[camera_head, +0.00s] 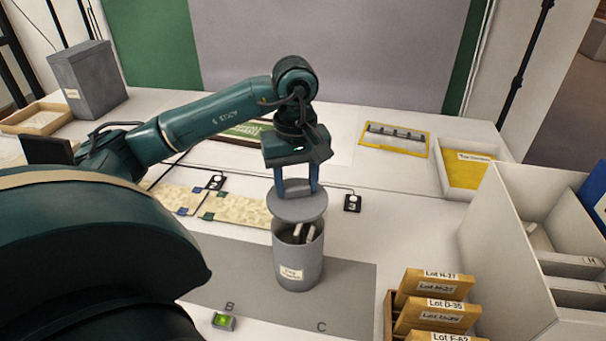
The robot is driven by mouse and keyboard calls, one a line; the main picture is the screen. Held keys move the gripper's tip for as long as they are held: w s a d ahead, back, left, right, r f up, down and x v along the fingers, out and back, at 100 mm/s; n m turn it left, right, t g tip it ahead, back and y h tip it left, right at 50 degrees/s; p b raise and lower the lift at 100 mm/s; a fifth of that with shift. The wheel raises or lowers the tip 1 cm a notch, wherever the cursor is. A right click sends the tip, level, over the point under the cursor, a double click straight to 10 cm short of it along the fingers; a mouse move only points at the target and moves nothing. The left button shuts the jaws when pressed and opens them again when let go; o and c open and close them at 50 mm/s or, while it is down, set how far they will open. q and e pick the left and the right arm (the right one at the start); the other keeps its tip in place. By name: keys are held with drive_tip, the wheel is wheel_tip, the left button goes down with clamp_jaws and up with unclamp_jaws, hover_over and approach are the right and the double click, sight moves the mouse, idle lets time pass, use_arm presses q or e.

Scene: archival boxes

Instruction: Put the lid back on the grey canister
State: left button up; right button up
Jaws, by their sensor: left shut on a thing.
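The grey canister (298,262) stands upright on a grey mat, with a small label on its front. Its mouth shows open at the front, and light-coloured items are visible inside. The round grey lid (297,207) is held over the canister's mouth, towards its back edge, with the front of the opening uncovered. I cannot tell whether the lid touches the rim. My left gripper (297,186) points down and is shut on the lid's top; the exact grip point is small in view. My right gripper is not in view.
Lot boxes (436,303) stand at the front right beside a white divided bin (515,245). A yellow-lined tray (465,172) lies at the right. A grey box (88,80) stands at the back left. The grey mat (345,285) is clear right of the canister.

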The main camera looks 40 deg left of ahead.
sight(296, 197)
use_arm(q)
drive_tip(key=shift+s+f, duration=0.1)
drive_tip(key=shift+f, duration=0.25)
wheel_tip(296, 197, down, 3)
drive_tip(key=shift+f+b, duration=0.1)
drive_tip(key=shift+b, duration=1.1)
wheel_tip(296, 197, down, 2)
drive_tip(key=shift+f+b, duration=0.1)
drive_tip(key=shift+b, duration=0.9)
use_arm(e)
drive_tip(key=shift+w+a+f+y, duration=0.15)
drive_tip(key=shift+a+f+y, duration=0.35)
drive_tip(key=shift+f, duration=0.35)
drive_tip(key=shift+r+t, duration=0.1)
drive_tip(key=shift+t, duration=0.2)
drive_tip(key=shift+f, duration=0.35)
use_arm(q)
drive_tip(key=shift+f+b, duration=0.1)
drive_tip(key=shift+b, duration=0.4)
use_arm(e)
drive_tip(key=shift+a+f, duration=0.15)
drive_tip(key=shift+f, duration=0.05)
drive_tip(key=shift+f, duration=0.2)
